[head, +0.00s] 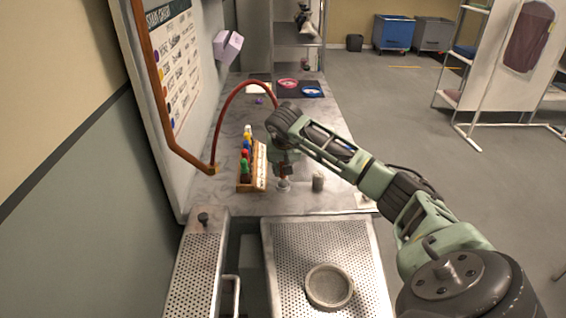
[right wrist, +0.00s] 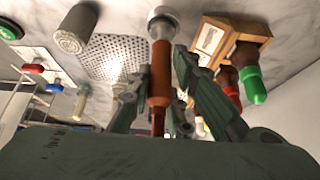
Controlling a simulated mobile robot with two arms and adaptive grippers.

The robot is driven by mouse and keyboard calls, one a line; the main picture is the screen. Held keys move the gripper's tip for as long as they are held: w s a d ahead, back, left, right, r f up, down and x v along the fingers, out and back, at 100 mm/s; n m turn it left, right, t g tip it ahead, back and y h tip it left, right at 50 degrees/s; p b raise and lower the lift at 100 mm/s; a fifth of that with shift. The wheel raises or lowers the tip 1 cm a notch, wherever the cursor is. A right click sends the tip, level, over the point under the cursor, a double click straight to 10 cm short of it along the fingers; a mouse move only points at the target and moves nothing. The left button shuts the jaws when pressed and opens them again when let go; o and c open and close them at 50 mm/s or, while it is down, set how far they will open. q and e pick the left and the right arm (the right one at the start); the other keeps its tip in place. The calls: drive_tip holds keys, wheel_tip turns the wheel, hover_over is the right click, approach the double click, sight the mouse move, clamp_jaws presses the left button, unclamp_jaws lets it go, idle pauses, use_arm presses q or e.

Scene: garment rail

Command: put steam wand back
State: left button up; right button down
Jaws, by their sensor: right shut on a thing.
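The steam wand (right wrist: 160,78) has an orange-brown handle and a pale metal end. In the right wrist view it runs between the fingers of my right gripper (right wrist: 165,100), which is shut on it. In the head view my right gripper (head: 284,160) is low over the counter, and the wand's orange lower part (head: 284,173) shows just beneath it. A small round metal piece (head: 284,185) sits on the counter directly below; I cannot tell whether the wand touches it. A red hose (head: 222,112) arcs from the wall pipe's brass fitting to the gripper. My left gripper is out of view.
A wooden rack of colored bottles (head: 246,172) stands close left of the gripper. A grey cylinder (head: 318,181) stands close right. Perforated trays (head: 280,265), one holding a round dish (head: 330,286), are in front. Colored dishes (head: 288,83) lie farther back on the counter (head: 335,130).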

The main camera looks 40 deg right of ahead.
drive_tip(key=shift+f, duration=0.15)
idle(0.4)
drive_tip(key=c, duration=1.5)
unclamp_jaws()
drive_tip(key=shift+c, duration=0.2)
drive_tip(key=shift+o, duration=0.3)
drive_tip(key=shift+o, duration=1.4)
drive_tip(key=shift+r+p, duration=2.7)
drive_tip(key=shift+r, duration=1.05)
